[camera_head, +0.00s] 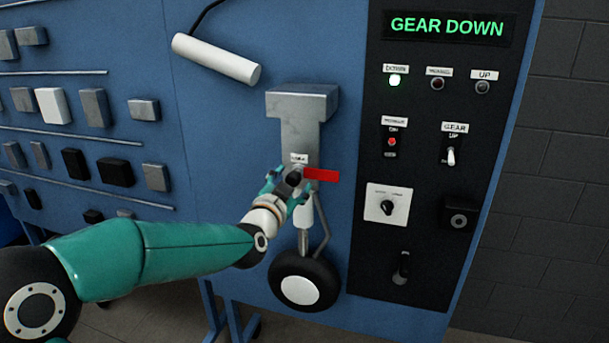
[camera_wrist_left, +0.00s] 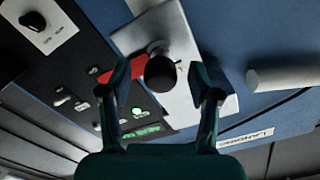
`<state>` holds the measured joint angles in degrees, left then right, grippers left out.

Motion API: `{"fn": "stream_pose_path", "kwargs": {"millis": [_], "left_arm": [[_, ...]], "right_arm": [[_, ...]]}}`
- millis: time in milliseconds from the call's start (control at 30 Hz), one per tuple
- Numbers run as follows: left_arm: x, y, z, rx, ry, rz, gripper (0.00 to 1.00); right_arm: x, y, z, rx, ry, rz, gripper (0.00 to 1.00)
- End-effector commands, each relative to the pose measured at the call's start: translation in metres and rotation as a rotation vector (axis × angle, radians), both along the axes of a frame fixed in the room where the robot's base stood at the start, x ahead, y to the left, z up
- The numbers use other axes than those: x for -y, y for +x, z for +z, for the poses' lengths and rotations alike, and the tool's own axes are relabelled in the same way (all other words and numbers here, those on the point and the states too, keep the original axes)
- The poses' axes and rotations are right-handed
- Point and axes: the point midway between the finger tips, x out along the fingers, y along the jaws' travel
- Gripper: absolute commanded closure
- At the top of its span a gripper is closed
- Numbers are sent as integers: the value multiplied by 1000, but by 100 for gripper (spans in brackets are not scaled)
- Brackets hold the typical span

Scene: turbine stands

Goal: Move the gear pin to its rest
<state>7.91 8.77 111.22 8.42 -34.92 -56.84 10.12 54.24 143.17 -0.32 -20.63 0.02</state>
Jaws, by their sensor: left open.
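The gear pin sits in the grey landing gear leg (camera_head: 299,118), with its red flag (camera_head: 322,175) sticking out to the right. In the left wrist view the pin's round black head (camera_wrist_left: 160,77) faces the camera, and the red flag shows beside it. My left gripper (camera_head: 291,180) is at the pin, in front of the leg. Its fingers (camera_wrist_left: 165,88) are open, one on each side of the black head; I cannot tell whether they touch it. A black block with a round socket (camera_head: 459,215) is on the right panel; I cannot tell whether it is the rest.
The black panel (camera_head: 375,262) carries lamps, switches, a white-plated knob (camera_head: 388,204) and a lever (camera_head: 401,268). Its display (camera_head: 446,26) reads GEAR DOWN, with the DOWN lamp lit green. A white cylinder (camera_head: 216,59) hangs above left. The wheel (camera_head: 304,283) is below the gripper.

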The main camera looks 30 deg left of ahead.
Motion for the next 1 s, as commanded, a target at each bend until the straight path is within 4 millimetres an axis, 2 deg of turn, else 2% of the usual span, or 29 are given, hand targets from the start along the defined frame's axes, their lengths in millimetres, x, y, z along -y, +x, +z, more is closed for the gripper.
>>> {"fn": "stream_pose_path", "kwargs": {"millis": [1000], "left_arm": [[-1,3,0,0,1,-1,38]], "right_arm": [[0,0,-7,0,0,0,60]]}}
